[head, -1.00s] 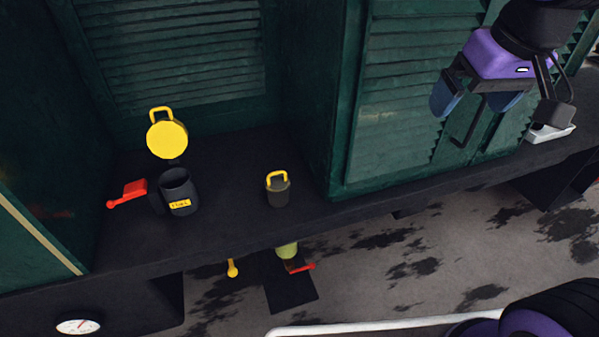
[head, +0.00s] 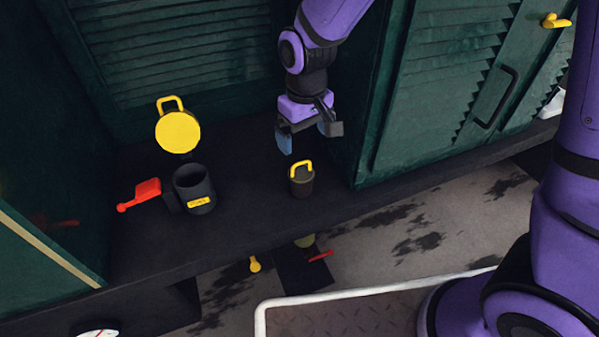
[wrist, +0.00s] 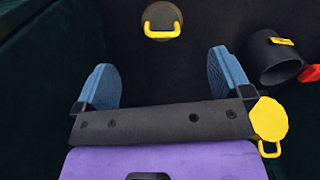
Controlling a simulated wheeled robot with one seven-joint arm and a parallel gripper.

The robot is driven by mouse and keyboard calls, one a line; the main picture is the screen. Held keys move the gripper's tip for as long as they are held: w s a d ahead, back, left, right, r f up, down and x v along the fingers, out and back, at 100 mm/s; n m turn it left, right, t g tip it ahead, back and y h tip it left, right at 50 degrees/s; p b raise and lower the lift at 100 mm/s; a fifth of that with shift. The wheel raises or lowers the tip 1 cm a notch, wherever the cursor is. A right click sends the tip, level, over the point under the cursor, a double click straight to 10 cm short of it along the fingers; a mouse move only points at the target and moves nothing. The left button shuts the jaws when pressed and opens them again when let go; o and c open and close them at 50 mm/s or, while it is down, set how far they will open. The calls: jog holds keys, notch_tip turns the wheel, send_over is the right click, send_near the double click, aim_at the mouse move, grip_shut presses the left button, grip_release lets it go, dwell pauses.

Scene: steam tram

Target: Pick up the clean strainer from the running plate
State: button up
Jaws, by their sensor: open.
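The strainer (head: 301,184) is a small dark cylinder with a yellow loop handle. It stands upright on the black running plate (head: 240,217), and it also shows at the top middle of the wrist view (wrist: 162,17). My gripper (head: 308,143) is open and empty, with its blue fingers pointing down. In the head view it is just above and behind the strainer. In the wrist view the strainer lies ahead of the open fingers (wrist: 165,82), roughly midway between their lines and not between the fingers.
A dark open pot (head: 195,190) with a yellow label stands left of the strainer, its round yellow lid (head: 178,132) raised behind it. A red lever (head: 141,193) is beside it. A green louvred cabinet (head: 430,90) bounds the right. The plate's front edge drops to the ground.

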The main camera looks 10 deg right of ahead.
aim_at(302, 163)
jog(key=shift+w+a+f, duration=0.1)
jog(key=shift+w+f, duration=0.05)
jog(key=shift+f, duration=2.65)
jog(key=shift+w+a+f, duration=0.1)
jog(key=shift+f, duration=2.65)
jog(key=c, duration=1)
